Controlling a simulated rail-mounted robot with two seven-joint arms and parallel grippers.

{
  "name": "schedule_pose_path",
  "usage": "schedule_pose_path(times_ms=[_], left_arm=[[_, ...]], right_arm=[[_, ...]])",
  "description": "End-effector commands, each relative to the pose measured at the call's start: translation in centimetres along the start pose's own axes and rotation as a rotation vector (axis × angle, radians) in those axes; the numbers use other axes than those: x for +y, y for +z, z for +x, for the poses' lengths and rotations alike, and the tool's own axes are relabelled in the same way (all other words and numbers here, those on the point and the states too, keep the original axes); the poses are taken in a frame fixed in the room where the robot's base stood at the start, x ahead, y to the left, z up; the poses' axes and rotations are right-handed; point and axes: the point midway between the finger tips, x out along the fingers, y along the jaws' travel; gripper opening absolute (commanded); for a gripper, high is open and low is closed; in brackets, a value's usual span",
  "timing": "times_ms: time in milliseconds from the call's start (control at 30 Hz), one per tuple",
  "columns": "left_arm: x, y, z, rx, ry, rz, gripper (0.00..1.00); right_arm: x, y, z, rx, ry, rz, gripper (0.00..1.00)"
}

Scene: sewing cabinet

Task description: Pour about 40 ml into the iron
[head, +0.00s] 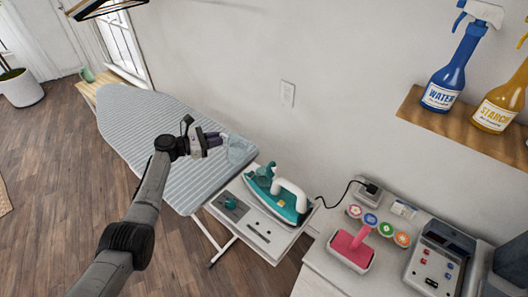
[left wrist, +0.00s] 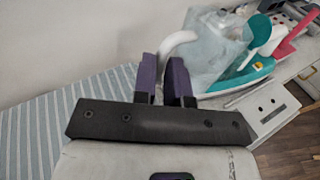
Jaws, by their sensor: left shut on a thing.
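A clear jug (head: 240,149) is held by my left gripper (head: 214,141) over the right end of the ironing board, up and left of the iron. In the left wrist view the see-through jug (left wrist: 217,48) is beyond the purple fingers (left wrist: 166,80), which are shut at its pale curved handle (left wrist: 178,41). How much liquid it holds cannot be told. The teal and white iron (head: 283,207) rests on the white stand at the board's end; a teal part rises at its left end. The iron (left wrist: 248,72) is partly behind the jug in the wrist view. My right gripper is not seen.
The striped ironing board (head: 150,125) is clear. Right of the iron, a white cabinet top holds a pink-handled tool (head: 351,247), several coloured discs and a grey device (head: 437,262). A wall shelf (head: 430,118) carries blue WATER (head: 452,75) and yellow STARCH (head: 498,105) bottles.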

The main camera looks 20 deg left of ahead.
Motion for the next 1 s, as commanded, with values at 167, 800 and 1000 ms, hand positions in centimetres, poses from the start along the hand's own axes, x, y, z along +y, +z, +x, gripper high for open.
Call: schedule_pose_path(times_ms=[167, 800, 1000], left_arm=[[-0.5, 2.6, 0.3, 0.065, 0.000, 0.094, 0.00], [-2.4, 5.8, 1.6, 0.201, 0.001, 0.286, 0.00], [-2.8, 6.3, 1.9, 0.224, 0.001, 0.316, 0.00]], right_arm=[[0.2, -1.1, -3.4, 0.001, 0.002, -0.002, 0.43], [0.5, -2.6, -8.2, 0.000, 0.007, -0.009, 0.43], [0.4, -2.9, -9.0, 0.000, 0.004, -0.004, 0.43]])
